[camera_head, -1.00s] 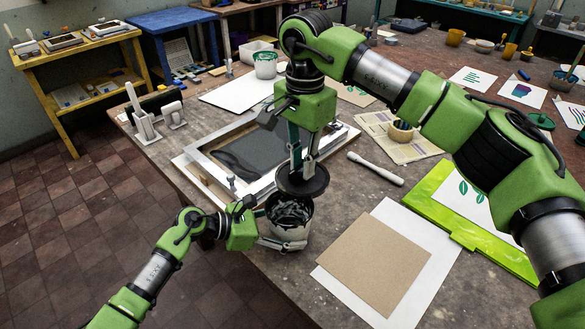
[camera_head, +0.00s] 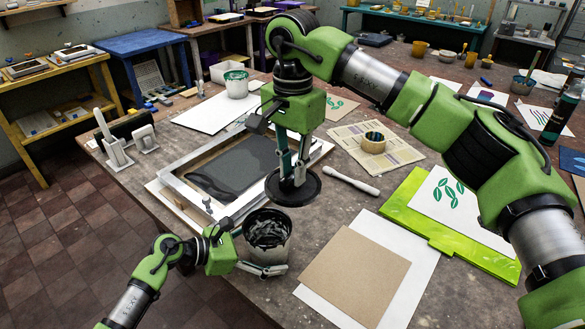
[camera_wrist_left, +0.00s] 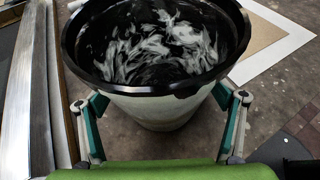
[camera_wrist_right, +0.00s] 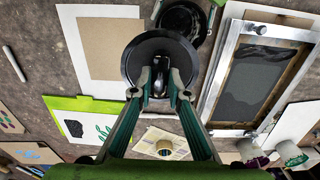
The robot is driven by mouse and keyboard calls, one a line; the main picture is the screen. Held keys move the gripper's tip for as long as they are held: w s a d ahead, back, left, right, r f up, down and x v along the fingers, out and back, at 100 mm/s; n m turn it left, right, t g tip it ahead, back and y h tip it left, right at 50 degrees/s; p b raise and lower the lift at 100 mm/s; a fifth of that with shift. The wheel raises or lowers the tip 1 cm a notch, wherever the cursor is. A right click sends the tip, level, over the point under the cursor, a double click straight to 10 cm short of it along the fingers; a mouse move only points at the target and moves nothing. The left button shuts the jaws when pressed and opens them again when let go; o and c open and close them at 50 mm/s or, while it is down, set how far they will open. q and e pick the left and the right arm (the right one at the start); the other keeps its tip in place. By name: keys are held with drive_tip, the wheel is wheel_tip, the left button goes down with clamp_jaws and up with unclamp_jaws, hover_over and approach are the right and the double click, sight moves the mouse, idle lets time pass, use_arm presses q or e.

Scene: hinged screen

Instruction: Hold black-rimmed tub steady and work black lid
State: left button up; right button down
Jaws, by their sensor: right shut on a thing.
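The black-rimmed tub (camera_head: 274,254) stands upright and uncovered near the table's left edge, with dark, white-streaked contents. My left gripper (camera_head: 250,247) has its fingers spread on either side of the tub; in the left wrist view (camera_wrist_left: 160,101) gaps show between fingers and wall. The round black lid (camera_head: 311,190) is in the air, above and slightly right of the tub. My right gripper (camera_head: 292,178) is shut on the lid's knob from above. In the right wrist view the lid (camera_wrist_right: 150,46) hangs clear of the tub's opening (camera_wrist_right: 184,20).
A framed screen (camera_head: 165,180) lies behind the tub. A brown sheet (camera_head: 355,275) on white paper lies to the right. A white-handled tool (camera_head: 350,181), a tape roll (camera_head: 373,143) and a lime-green board (camera_head: 425,222) lie farther right.

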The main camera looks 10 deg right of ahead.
use_arm(q)
drive_tip(key=v, duration=1.2)
